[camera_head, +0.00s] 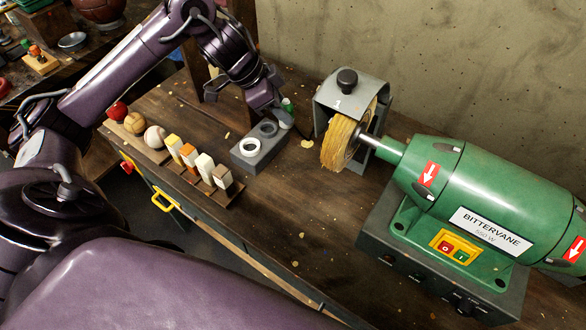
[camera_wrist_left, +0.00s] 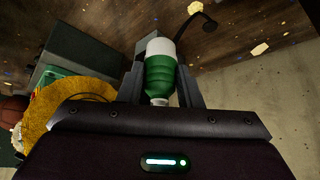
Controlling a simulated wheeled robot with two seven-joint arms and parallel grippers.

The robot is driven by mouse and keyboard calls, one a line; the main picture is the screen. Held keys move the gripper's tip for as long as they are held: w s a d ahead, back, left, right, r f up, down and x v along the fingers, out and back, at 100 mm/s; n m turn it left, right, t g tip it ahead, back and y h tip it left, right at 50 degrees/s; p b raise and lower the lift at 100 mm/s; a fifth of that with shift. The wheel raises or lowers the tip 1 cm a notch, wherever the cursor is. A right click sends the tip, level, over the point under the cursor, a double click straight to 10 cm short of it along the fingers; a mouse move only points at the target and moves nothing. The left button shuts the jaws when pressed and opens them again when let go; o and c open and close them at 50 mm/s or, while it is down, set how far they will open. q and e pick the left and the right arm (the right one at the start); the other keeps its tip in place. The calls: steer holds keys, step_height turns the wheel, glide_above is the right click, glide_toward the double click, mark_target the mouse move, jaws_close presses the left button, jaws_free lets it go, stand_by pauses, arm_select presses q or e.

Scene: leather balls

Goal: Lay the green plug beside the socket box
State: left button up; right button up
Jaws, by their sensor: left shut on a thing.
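The socket box (camera_head: 262,155) is a dark grey block on the wooden bench in the head view. A white ring shows in its near socket, and its far socket looks dark. My left gripper (camera_head: 276,108) is at the far right end of the box. It is shut on the green plug (camera_head: 287,104), which is mostly hidden behind the fingers there. In the left wrist view the green plug (camera_wrist_left: 159,76) sits between both fingers, with its white end pointing away from the gripper. I cannot tell whether it touches the bench. My right gripper is not in view.
A buffing wheel (camera_head: 342,145) under a grey hood (camera_head: 325,97) stands close right of the plug, driven by a green motor (camera_head: 480,195). Left are a rack of several blocks (camera_head: 205,165) and three balls (camera_head: 135,123). Bench in front of the wheel is mostly clear.

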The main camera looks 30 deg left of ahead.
arm_select(q)
steer(key=f, duration=0.4)
steer(key=f+b, duration=0.1)
steer(key=f, duration=0.1)
steer(key=shift+w+a, duration=0.1)
steer(key=shift+a, duration=0.15)
step_height(320, 180, down, 6)
steer(key=shift+d+f+b, duration=0.15)
steer(key=shift+f+b, duration=0.1)
steer(key=shift+b, duration=0.05)
step_height(320, 180, down, 3)
steer(key=shift+f, duration=0.7)
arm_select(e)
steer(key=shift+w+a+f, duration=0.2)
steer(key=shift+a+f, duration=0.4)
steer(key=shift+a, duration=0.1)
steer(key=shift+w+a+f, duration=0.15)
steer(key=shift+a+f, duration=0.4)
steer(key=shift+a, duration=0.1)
arm_select(q)
steer(key=o, duration=0.6)
steer(key=shift+f, duration=0.1)
steer(key=o, duration=0.5)
steer(key=shift+c, duration=0.2)
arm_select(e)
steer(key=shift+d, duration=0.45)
